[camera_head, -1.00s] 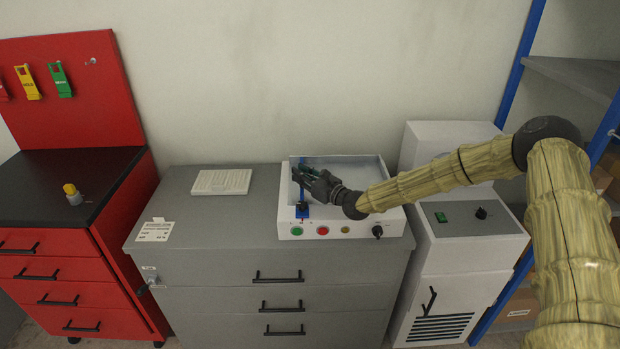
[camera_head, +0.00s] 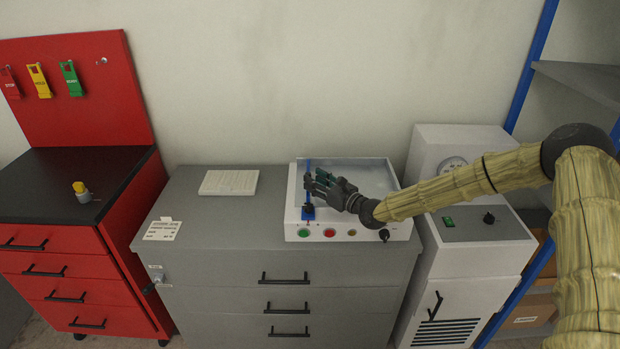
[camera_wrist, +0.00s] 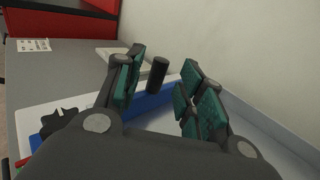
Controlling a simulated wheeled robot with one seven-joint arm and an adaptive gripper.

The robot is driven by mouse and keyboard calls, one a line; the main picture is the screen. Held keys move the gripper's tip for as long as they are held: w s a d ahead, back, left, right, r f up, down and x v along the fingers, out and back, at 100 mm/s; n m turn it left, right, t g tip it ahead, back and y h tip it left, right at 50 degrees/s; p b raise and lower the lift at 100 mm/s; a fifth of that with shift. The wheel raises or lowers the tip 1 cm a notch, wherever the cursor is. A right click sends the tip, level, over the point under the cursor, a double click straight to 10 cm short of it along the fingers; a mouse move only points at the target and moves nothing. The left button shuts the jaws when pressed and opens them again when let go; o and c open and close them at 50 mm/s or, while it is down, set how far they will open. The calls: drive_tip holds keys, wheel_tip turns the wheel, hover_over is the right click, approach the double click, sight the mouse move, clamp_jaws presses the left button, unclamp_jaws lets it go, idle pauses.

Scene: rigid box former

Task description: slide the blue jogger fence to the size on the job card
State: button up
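The blue jogger fence (camera_head: 308,192) stands near the left side of the white box former's tray (camera_head: 372,165). In the wrist view the blue fence (camera_wrist: 150,101) lies ahead, with a dark upright knob (camera_wrist: 157,74) on it. My gripper (camera_head: 317,183) is over the fence in the head view. In the wrist view its green-padded fingers (camera_wrist: 160,88) are open, with the knob between them, nearer the left finger; contact cannot be told. The job card (camera_head: 163,229) lies on the grey cabinet's front left; its text is too small to read. It also shows in the wrist view (camera_wrist: 34,45).
Green (camera_head: 304,233), red and yellow buttons and a black dial (camera_head: 384,235) line the former's front. A white pad (camera_head: 229,182) lies on the cabinet to the left. A white machine (camera_head: 475,230) stands to the right. The tray right of the fence looks empty.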

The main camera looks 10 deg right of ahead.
drive_tip(key=v, duration=0.8)
drive_tip(key=shift+s+d, duration=0.1)
